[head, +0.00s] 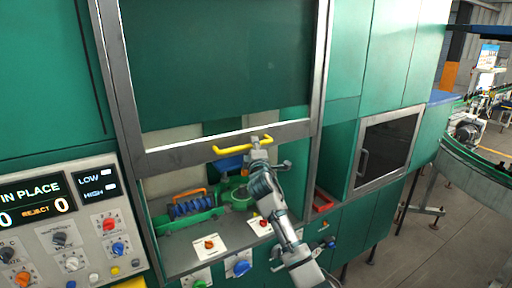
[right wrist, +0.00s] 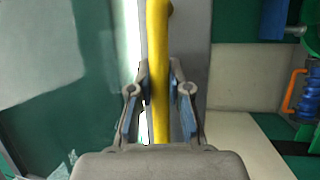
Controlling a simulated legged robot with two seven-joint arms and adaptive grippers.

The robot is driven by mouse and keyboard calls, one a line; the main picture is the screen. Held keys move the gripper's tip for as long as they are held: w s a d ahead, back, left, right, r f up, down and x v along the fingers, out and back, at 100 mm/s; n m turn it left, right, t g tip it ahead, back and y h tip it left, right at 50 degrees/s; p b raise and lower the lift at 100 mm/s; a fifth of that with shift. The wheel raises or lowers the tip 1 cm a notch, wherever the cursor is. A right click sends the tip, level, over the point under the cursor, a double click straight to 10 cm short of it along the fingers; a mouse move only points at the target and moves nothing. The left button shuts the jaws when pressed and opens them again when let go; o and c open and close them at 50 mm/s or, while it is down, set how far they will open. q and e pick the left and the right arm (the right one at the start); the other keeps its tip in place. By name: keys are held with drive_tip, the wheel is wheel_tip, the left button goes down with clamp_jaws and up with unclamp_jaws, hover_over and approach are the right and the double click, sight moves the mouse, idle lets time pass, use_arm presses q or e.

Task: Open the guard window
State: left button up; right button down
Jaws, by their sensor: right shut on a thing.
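The guard window (head: 220,65) is a dark glass pane in a grey metal frame on the green machine. Its lower edge is raised, and an opening shows below it. A yellow bar handle (head: 232,149) sits on the bottom rail of the frame. My right gripper (head: 260,143) is at the right part of the handle. In the right wrist view the yellow handle (right wrist: 157,60) runs between the two fingers of my right gripper (right wrist: 158,95), which are shut on it. My left gripper is not in view.
Inside the opening are a green fixture (head: 235,195) and a blue coil-like part (head: 192,207). A control panel (head: 80,220) with knobs stands at the left. A smaller windowed door (head: 386,150) is at the right, with a conveyor (head: 478,160) beyond it.

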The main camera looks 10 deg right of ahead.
drive_tip(key=c, duration=1.2)
unclamp_jaws()
drive_tip(key=shift+a, duration=0.1)
drive_tip(key=shift+o, duration=0.5)
drive_tip(key=shift+a, duration=0.3)
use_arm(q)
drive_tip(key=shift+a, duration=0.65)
use_arm(e)
drive_tip(key=s+f, duration=0.2)
drive_tip(key=s, duration=0.9)
drive_tip(key=shift+s+f, duration=0.15)
drive_tip(key=shift+s, duration=0.15)
drive_tip(key=shift+f, duration=0.1)
